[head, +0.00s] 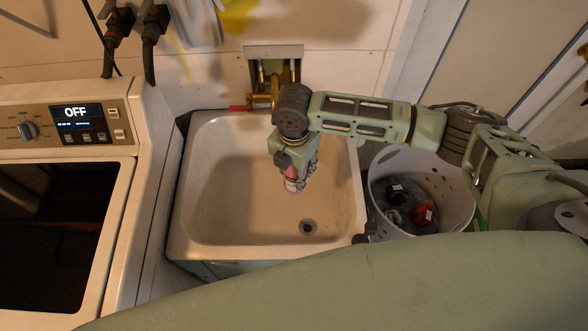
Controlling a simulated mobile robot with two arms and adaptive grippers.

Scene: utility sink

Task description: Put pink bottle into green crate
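The pink bottle (291,184) shows small and partly covered at the tip of my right gripper (300,183), over the white sink basin (235,195). My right arm reaches in from the right and the gripper points down with its fingers around the bottle, so it looks shut on it. The bottle appears above the basin floor. No whole green crate shows; only a bright green sliver (481,219) shows beside the laundry basket, and I cannot tell what it belongs to. My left gripper is out of view.
A white perforated basket (392,164) with dark and red items stands right of the sink. A washing machine (60,122) stands at left. A brass tap (273,90) is on the wall behind the sink. The basin's left side is clear.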

